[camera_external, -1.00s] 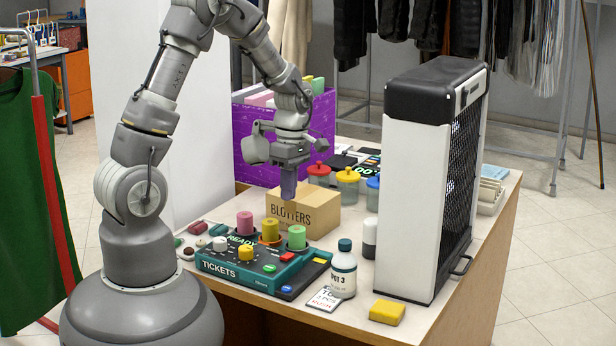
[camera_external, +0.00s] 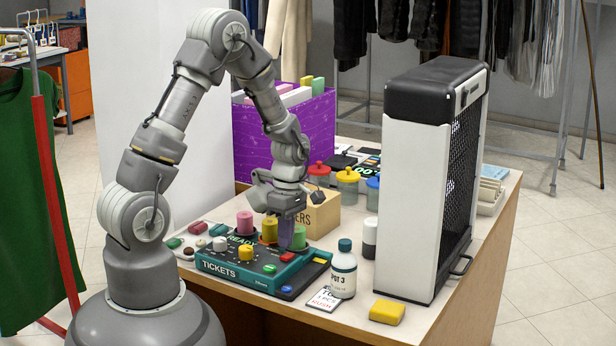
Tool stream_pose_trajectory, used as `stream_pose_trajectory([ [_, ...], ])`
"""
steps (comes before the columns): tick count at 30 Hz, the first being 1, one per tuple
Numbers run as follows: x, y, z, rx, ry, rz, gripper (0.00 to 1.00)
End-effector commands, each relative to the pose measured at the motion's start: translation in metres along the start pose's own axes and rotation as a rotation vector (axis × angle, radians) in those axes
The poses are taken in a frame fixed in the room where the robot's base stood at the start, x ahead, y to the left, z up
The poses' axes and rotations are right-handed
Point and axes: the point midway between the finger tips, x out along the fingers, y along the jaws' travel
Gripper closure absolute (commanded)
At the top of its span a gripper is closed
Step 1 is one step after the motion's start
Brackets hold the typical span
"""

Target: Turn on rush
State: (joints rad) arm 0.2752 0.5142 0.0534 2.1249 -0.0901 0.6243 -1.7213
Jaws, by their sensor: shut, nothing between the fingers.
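The teal ticket machine (camera_external: 240,268), marked TICKETS and READY, stands at the front of the counter. On it are pink (camera_external: 244,223), yellow (camera_external: 269,230) and green (camera_external: 299,237) cylinders, a yellow knob (camera_external: 246,253), and small red (camera_external: 287,257) and green (camera_external: 269,268) buttons. I cannot read which control is rush. My gripper (camera_external: 286,240) is shut and empty, pointing down between the yellow and green cylinders. I cannot tell whether its tips touch anything; they partly hide the machine's back.
A white bottle (camera_external: 343,272) and a yellow block (camera_external: 387,312) stand right of the machine. A BLOTTERS box (camera_external: 322,218) is close behind my gripper. A tall black-and-white unit (camera_external: 420,180) blocks the right side. A purple box (camera_external: 320,130) and lidded jars stand behind.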

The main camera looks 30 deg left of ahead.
Motion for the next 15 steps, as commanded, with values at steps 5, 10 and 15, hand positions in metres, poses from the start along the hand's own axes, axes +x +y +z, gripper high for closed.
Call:
stream_pose_trajectory([
  [5, 0.022, 0.0, 0.0, 0.0, 0.001, 0.0, 1.0],
  [10, 0.025, 0.0, 0.0, 0.0, 0.001, 0.001, 1.0],
  [15, 0.025, 0.0, 0.0, 0.0, 0.001, 0.001, 1.0],
])
